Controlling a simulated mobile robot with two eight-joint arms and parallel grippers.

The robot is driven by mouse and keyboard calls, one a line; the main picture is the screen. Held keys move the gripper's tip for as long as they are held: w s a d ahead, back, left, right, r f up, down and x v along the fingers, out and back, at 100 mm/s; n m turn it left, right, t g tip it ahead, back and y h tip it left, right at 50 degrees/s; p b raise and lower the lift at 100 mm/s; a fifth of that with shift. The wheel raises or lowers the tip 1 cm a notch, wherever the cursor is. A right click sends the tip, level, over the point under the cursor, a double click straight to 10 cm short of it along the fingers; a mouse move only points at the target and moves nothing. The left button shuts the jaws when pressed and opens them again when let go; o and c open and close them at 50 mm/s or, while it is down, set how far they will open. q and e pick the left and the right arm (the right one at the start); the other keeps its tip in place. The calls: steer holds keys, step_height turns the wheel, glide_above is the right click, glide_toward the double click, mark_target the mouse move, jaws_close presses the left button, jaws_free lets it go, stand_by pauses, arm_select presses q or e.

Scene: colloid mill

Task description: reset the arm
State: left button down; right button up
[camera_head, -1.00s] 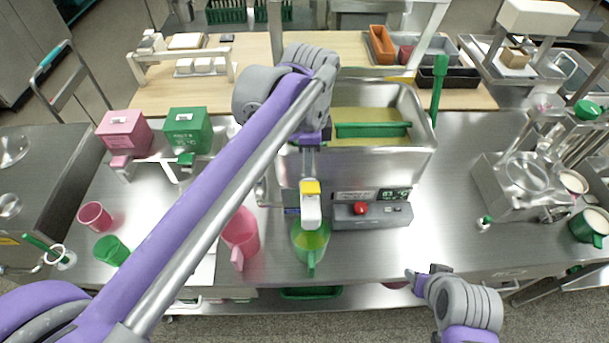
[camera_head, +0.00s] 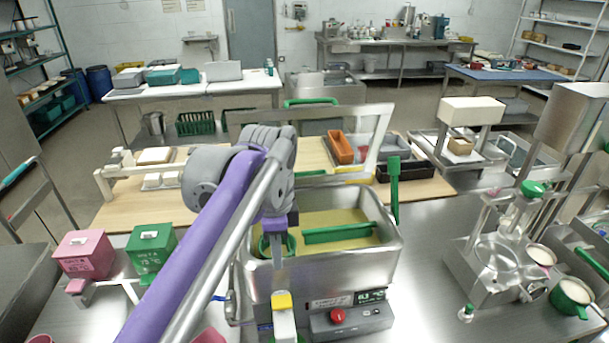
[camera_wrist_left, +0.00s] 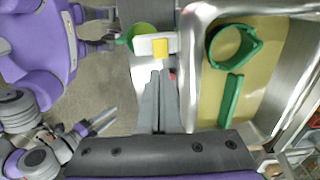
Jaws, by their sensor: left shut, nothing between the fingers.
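My left gripper (camera_head: 278,252) is shut and empty, pointing down in front of the steel tank (camera_head: 345,270). Its closed grey fingers (camera_wrist_left: 160,85) show in the left wrist view, close to a white spout with a yellow cap (camera_wrist_left: 160,47). The yellow cap (camera_head: 281,300) is below the fingertips in the head view. My purple left arm crosses from the lower left. My right gripper is out of the head view; purple and grey parts of me show at the left of the wrist view, but its jaws are unclear.
The tank holds yellowish contents, a green ring (camera_head: 275,246) and a green bar (camera_head: 340,232). A control box with a red button (camera_head: 338,315) is at its front. Pink (camera_head: 84,254) and green (camera_head: 151,248) boxes stand left. A steel mill (camera_head: 500,260) stands right.

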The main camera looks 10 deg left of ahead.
arm_select(q)
steer(key=s+a+f+n+t, duration=0.3)
steer(key=s+f+n, duration=0.3)
steer(key=f, duration=0.4)
steer(key=s+a+f+n+t, duration=0.3)
steer(key=s+f+n, duration=0.3)
steer(key=f+n, duration=0.2)
step_height(320, 180, down, 2)
steer(key=shift+s+a+f+n, duration=0.25)
steer(key=shift+s+a+n, duration=0.15)
steer(key=shift+a, duration=0.3)
